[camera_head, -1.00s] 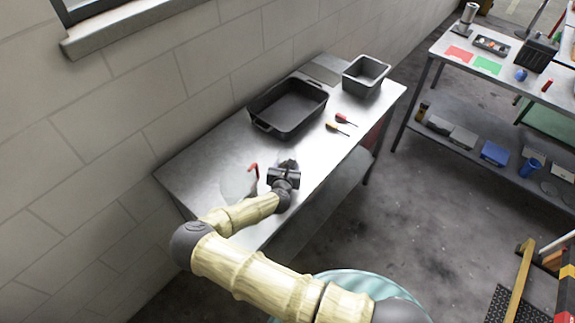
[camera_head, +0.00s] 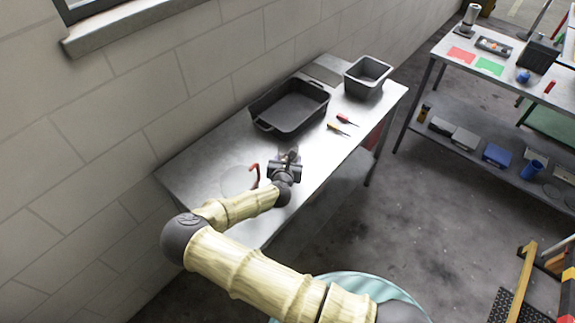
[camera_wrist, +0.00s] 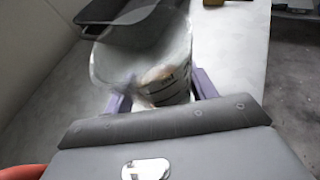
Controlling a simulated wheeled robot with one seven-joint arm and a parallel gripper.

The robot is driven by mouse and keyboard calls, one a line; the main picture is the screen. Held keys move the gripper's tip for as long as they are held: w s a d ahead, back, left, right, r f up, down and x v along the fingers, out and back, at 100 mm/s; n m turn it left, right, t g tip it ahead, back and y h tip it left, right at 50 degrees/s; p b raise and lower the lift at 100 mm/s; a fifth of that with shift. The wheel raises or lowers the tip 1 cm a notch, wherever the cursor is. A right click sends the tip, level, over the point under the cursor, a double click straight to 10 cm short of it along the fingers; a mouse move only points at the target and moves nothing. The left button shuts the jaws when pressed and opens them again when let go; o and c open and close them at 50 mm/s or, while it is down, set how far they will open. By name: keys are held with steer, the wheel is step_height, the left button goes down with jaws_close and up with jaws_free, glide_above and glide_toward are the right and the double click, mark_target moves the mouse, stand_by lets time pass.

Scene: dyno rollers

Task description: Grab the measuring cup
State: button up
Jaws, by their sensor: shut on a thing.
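The measuring cup (camera_wrist: 172,62) is clear, with black markings on its side. It shows in the wrist view between the two purple fingers of my gripper (camera_wrist: 162,92), which is shut on it. In the head view my gripper (camera_head: 288,158) is over the front part of the metal table (camera_head: 210,158). Whether the cup touches the table is not clear.
A black roasting pan (camera_head: 268,122) lies beyond my gripper, with a grey bin (camera_head: 366,78) behind it. Two screwdrivers (camera_head: 338,129) lie to the right. A red curved thing (camera_head: 254,172) is close on the left. A wall runs along the table's left side.

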mark_target(290, 143)
steer(key=shift+r+b, duration=0.5)
steer(key=shift+r, duration=2.6)
